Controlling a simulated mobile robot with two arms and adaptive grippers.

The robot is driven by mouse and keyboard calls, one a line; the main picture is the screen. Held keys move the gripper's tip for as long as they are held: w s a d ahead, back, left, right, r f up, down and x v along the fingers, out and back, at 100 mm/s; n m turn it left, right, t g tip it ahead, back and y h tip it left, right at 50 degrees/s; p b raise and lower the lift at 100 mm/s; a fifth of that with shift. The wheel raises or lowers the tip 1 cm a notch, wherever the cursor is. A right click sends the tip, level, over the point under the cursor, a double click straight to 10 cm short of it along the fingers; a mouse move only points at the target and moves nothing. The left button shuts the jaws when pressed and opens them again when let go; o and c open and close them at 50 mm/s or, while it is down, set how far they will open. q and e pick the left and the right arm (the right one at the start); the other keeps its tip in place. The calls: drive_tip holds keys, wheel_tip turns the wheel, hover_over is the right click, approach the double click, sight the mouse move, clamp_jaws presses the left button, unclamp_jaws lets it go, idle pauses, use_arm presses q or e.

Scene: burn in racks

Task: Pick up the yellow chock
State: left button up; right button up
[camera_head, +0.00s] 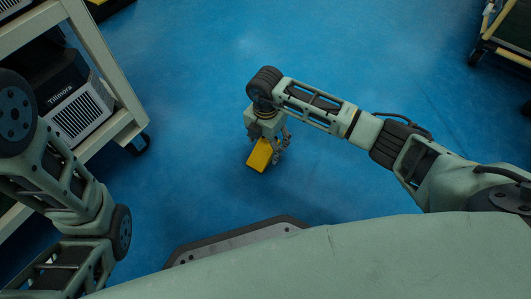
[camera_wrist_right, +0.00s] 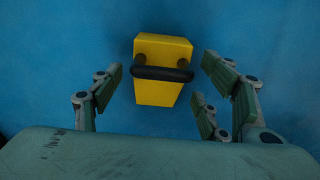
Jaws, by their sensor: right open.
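The yellow chock (camera_head: 260,156) sits on the blue floor, partly hidden under my right gripper in the head view. In the right wrist view the yellow chock (camera_wrist_right: 160,88) shows whole, with a black handle (camera_wrist_right: 162,74) across its top. My right gripper (camera_head: 268,138) points down above it. In the right wrist view its open fingers (camera_wrist_right: 162,95) stand to the left and right of the chock, with blue floor visible between them and it. My left arm comes in at the left edge of the head view, but its gripper is out of view.
A wheeled rack (camera_head: 113,68) with a box marked Tillmora (camera_head: 75,95) stands at the left. Another wheeled cart (camera_head: 497,45) stands at the top right. My own base edge is at the bottom. The blue floor (camera_head: 210,60) around the chock is clear.

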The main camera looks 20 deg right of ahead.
wheel_tip(320, 180, down, 2)
drive_tip(key=shift+f+b, duration=0.1)
drive_tip(key=shift+b, duration=0.45)
drive_tip(key=c, duration=1.5)
